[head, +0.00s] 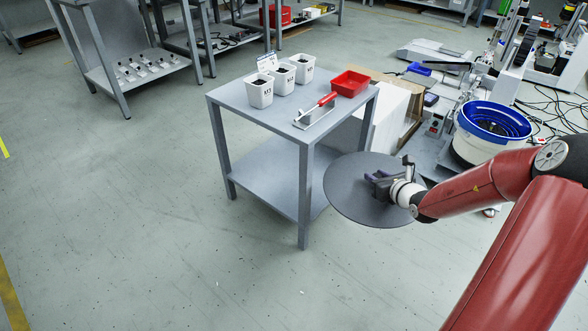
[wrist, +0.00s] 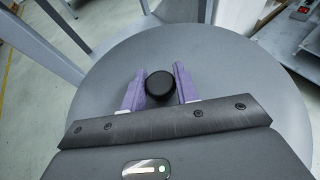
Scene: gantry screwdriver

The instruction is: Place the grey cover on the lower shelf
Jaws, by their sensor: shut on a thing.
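The grey cover (head: 352,193) is a flat round disc, held roughly level in the air to the right of the grey table. My gripper (head: 382,184) is shut on the cover's black knob (wrist: 160,86); in the wrist view the two purple fingers stand on either side of the knob. The cover (wrist: 235,65) fills most of the wrist view. The lower shelf (head: 270,180) of the table is bare where it shows. Its right part is hidden behind the front leg and the cover.
The table top (head: 235,97) carries several white cups (head: 259,90), a red bin (head: 350,83) and a red-handled tool (head: 318,108). The table's front leg (head: 305,195) stands close to the cover's left edge. A blue bowl feeder (head: 492,120) stands at right. Floor in front is clear.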

